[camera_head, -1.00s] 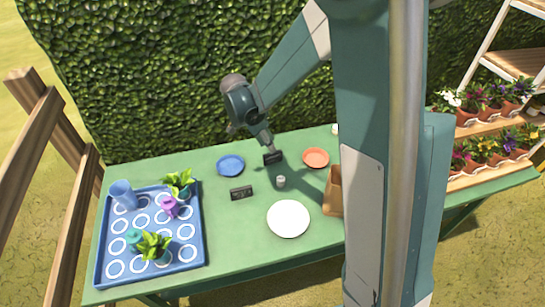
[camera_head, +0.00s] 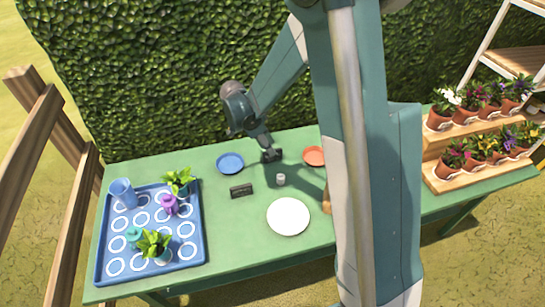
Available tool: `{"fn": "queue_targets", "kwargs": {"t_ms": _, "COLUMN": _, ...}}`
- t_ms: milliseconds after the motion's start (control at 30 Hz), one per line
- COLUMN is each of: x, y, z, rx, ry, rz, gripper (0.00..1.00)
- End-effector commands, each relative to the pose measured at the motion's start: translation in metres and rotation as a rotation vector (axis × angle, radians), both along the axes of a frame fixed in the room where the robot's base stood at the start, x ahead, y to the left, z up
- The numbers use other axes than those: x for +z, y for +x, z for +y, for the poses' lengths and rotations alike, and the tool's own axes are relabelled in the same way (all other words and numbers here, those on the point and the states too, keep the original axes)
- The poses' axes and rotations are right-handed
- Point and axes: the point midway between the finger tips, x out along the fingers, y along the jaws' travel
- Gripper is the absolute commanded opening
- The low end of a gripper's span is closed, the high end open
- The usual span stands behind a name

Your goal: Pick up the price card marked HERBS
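A small dark price card (camera_head: 241,191) stands on the green table, left of the white plate. Its light lettering is too small for me to read. My gripper (camera_head: 271,157) points down at the table between the blue saucer and the orange saucer, behind and to the right of that card. A dark shape at my gripper's tips may be a second card or only the fingers; I cannot tell which. Whether the fingers are open or shut does not show.
A blue tray (camera_head: 108,240) with potted plants and cups is at the left. The blue saucer (camera_head: 230,163), orange saucer (camera_head: 314,156), a small grey cup (camera_head: 281,179) and the white plate (camera_head: 288,217) stand around my gripper. My arm hides the table's right middle.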

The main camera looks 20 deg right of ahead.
Motion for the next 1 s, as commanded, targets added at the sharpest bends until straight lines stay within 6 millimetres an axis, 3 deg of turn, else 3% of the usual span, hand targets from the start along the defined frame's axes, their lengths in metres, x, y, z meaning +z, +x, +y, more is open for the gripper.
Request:
{"fn": "queue_targets", "kwargs": {"t_ms": 533, "x": -0.011, "y": 0.001, "z": -0.004, "rx": 0.000, "ry": 0.000, "rz": 0.000, "gripper": 0.27}}
{"fn": "queue_targets", "kwargs": {"t_ms": 1000, "x": -0.053, "y": 0.004, "z": -0.018, "rx": -0.001, "ry": 0.000, "rz": 0.000, "gripper": 0.27}}
